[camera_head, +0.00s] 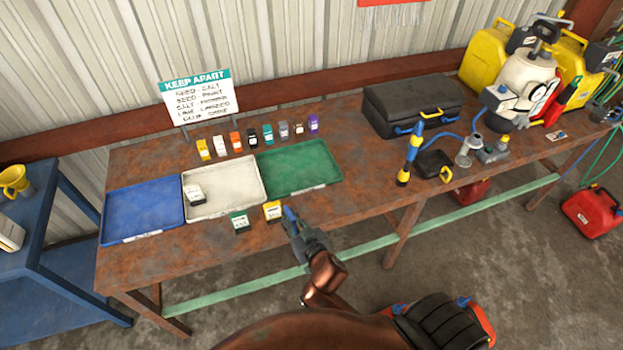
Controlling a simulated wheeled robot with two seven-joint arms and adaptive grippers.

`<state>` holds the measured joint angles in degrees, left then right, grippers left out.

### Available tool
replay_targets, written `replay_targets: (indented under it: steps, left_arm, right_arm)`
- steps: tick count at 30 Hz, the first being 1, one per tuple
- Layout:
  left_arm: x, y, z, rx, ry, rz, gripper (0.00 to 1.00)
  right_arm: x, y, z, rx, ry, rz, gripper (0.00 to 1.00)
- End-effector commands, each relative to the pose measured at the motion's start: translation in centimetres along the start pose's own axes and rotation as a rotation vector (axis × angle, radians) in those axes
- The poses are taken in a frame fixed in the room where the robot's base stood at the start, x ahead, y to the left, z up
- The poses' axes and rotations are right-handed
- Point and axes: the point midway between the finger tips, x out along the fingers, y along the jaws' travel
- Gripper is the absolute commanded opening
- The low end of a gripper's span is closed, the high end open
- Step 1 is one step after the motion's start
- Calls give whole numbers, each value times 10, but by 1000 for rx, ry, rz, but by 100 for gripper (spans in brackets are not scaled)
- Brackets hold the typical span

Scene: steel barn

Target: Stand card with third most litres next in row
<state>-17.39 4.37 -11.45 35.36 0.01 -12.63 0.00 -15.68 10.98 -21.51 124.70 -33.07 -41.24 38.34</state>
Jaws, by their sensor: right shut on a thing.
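My right gripper (286,213) is at the front edge of the bench, shut on a small yellow-and-white card (272,210). Its fingertips partly hide the card's right side. A green-and-white card (240,221) stands just to the left, near the front edge. A white-and-black card (194,192) is in the white tray (226,207). Along the back stands a row of several small coloured cards, from a yellow one (203,150) at the left to a purple one (313,125) at the right. Print on the cards is too small to read. My left gripper is not in view.
A blue tray (142,212) and a green tray (300,168) flank the white tray. A "KEEP APART" sign (198,98) stands behind the row. A black case (412,103), blue-and-yellow tool (411,150) and sprayer (522,85) occupy the right side. Bare bench lies right of the green tray.

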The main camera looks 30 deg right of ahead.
Motion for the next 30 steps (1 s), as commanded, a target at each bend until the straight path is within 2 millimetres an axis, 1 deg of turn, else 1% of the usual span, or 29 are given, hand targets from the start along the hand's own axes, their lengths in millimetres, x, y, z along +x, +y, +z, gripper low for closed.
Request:
replay_targets:
  steps: [1,3,6,9,12,16,20,26,30]
  left_arm:
    - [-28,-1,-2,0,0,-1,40]
    - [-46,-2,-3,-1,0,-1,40]
    - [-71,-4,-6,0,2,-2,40]
    - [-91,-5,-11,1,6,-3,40]
    - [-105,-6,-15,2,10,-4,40]
    - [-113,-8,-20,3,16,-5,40]
    - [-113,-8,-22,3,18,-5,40]
    - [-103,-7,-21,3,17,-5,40]
    - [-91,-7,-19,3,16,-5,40]
  right_arm:
    - [16,15,-19,5,-1,24,0]
    - [40,35,-25,15,-1,51,0]
    - [68,62,-28,28,-3,87,0]
    - [90,82,-25,39,-4,115,0]
    - [104,96,-20,45,-4,134,0]
    - [113,104,-13,47,-3,148,0]
    - [117,107,-8,47,-1,153,0]
    - [120,108,3,44,-1,153,0]
    - [124,108,15,44,-2,153,0]
